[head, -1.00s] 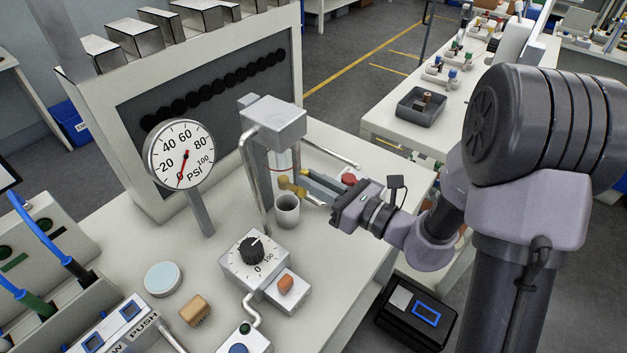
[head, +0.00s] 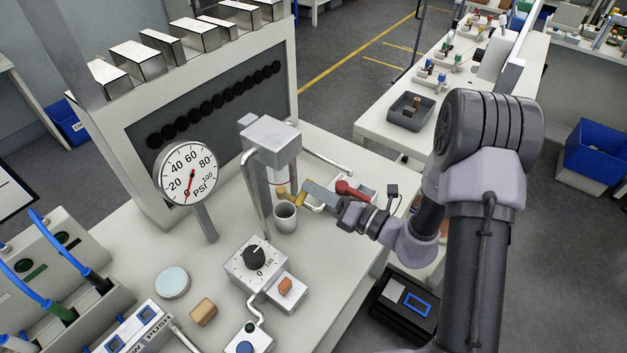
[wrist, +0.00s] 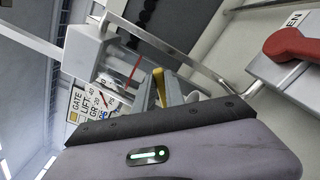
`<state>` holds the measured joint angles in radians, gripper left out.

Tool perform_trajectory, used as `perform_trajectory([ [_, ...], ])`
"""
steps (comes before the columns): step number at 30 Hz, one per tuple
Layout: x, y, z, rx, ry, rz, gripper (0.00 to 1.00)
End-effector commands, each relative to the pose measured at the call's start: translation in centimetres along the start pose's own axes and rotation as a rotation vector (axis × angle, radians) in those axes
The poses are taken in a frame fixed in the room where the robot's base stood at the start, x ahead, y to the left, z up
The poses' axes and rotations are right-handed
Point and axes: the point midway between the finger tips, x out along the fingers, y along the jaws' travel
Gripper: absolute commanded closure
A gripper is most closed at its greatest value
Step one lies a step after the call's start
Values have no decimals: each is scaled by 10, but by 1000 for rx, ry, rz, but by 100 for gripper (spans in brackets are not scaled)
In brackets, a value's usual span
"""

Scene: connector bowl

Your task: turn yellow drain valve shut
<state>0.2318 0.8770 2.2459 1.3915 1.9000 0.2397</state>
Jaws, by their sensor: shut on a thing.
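The yellow drain valve (head: 302,199) sits low on the grey box-topped fixture (head: 271,140), just above a small grey cup (head: 285,217). My gripper (head: 318,195) reaches it from the right and is shut on its yellow handle. In the wrist view the handle shows as a yellow strip (wrist: 159,87) between my two grey fingers (wrist: 168,92). The fingers hide part of the handle, so its exact angle is hard to tell.
A red handle (head: 353,190) stands close behind my gripper; it also shows in the wrist view (wrist: 294,44). A pressure gauge (head: 187,172) with its needle near 0 and a black dial (head: 254,256) stand to the left.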

Motion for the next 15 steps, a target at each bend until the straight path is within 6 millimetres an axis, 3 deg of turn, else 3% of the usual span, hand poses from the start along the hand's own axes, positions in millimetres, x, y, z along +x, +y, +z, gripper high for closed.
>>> perform_trajectory([
  [15, 0, -19, -4, 466, 2, -1, 100],
])
